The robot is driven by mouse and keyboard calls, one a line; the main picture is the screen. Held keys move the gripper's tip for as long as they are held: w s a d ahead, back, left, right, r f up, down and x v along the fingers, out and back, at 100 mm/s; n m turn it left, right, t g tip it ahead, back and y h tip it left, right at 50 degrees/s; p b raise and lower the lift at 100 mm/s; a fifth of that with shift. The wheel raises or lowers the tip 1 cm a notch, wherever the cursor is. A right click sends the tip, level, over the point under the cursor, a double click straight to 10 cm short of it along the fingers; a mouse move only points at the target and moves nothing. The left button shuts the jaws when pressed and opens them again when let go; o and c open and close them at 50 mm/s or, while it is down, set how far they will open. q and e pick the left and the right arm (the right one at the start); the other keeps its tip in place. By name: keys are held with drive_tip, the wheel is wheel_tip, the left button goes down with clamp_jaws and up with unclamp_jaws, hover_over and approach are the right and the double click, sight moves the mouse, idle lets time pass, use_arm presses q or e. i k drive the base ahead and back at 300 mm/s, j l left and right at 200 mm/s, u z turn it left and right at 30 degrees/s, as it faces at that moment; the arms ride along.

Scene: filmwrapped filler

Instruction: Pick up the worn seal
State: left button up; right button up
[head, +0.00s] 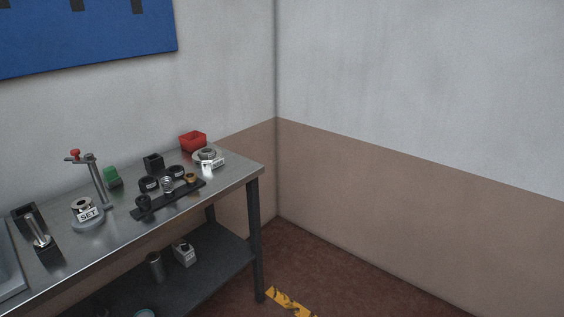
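Neither of my grippers is in view. I cannot tell which part is the worn seal. Several small ring-shaped parts are on the steel bench (125,228). On and beside a dark strip (176,203) are a black ring part (143,202), a silver part (167,184) and a brownish ring (191,178). Two more black ring parts, a left one (149,184) and a right one (175,171), are just behind them. A round pale fixture (208,158) with a metal ring and white label is at the bench's right end. A similar fixture labelled SET (86,212) is farther left.
A stand with a red knob (97,182), green block (112,176), black box (153,162) and red bin (193,140) line the bench's back. A grey bin (8,262) is at left. The lower shelf (205,277) holds a metal cylinder and a white container. Floor right is open.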

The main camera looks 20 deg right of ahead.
sight(212, 152)
drive_tip(key=z, duration=0.1)
drive_tip(key=i+l+u, duration=0.35)
drive_tip(key=i, duration=0.15)
drive_tip(key=i+l+u, duration=0.35)
drive_tip(key=i+l, duration=0.1)
drive_tip(key=i, duration=0.05)
